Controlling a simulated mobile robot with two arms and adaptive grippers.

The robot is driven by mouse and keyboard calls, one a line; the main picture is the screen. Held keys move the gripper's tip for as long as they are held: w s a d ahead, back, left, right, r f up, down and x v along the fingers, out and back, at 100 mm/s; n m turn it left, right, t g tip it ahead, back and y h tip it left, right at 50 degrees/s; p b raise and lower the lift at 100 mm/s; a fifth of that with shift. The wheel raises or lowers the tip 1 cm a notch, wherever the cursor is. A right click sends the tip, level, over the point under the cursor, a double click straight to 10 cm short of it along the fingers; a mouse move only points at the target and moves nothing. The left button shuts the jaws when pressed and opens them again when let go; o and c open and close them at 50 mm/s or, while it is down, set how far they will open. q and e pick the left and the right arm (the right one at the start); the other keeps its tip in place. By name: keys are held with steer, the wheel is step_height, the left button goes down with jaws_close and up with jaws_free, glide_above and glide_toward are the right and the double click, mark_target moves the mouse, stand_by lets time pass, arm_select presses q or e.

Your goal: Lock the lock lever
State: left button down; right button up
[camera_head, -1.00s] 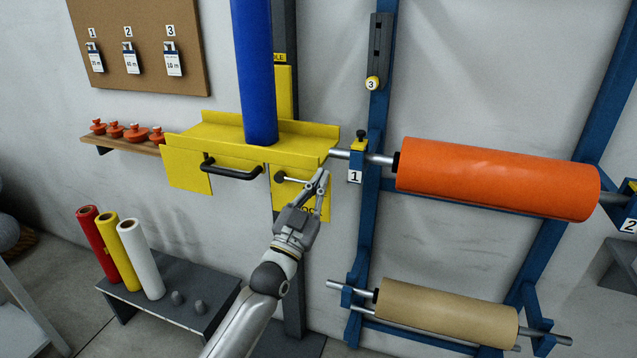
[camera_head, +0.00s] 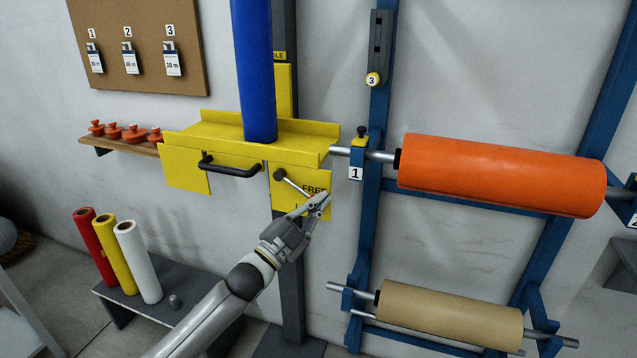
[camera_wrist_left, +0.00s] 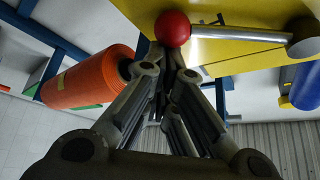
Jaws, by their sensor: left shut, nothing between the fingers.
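The lock lever (camera_head: 296,186) is a thin metal rod on a dark round pivot (camera_head: 279,174), on the yellow plate (camera_head: 322,207) below the yellow carriage. It slants down to the right, below the word FREE; the lower label is partly covered. In the left wrist view the rod (camera_wrist_left: 238,33) ends in a red ball knob (camera_wrist_left: 172,28), which my fingers hide in the head view. My left gripper (camera_head: 322,194) is shut and empty, its fingertips at the knob, apparently touching it. My right gripper is out of view.
A blue roll (camera_head: 256,70) stands on the yellow carriage (camera_head: 292,152), with a black handle (camera_head: 232,170) left of the lever. An orange roll (camera_head: 500,175) hangs on the blue rack to the right. Red, yellow and white rolls stand on a low grey bench (camera_head: 185,312).

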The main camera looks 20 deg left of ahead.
arm_select(q)
steer(key=a+f+m+g+p, duration=0.3)
steer(key=a+f+m+g, duration=0.2)
steer(key=m, duration=0.5)
steer(key=shift+a+f, duration=0.65)
steer(key=shift+f, duration=0.15)
steer(key=shift+w, duration=0.1)
